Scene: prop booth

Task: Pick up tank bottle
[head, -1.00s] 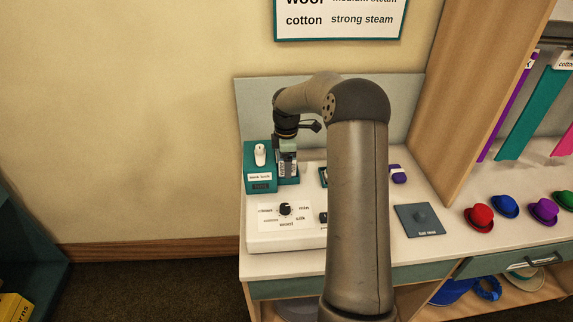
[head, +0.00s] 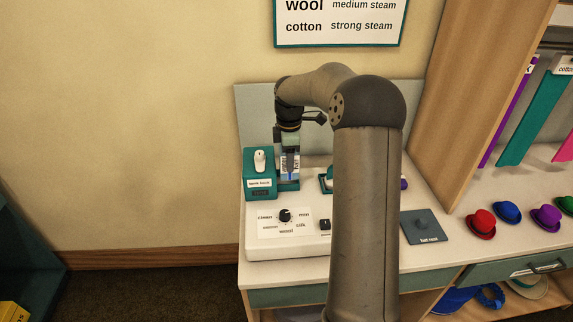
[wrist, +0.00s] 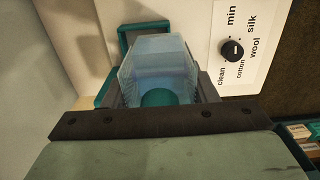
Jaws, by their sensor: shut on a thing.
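The tank bottle (wrist: 158,68) is a clear, pale blue block with a teal round part inside or at its near end. My gripper (wrist: 160,88) is shut on it, with a dark finger on either side. In the head view the bottle (head: 290,165) shows blue with a white label under my gripper (head: 290,158). It is upright, over a teal dock (head: 288,186). I cannot tell whether its bottom is clear of the dock. The teal tank lock box (head: 259,184) with a white lever (head: 260,161) stands just left of the bottle.
A white console with a dial (head: 285,215) lies in front of the dock. A teal frame (wrist: 123,41) is near the bottle. A dark hat rest pad (head: 424,227) and small hats (head: 480,222) are at the right. A grey panel (head: 258,115) stands behind.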

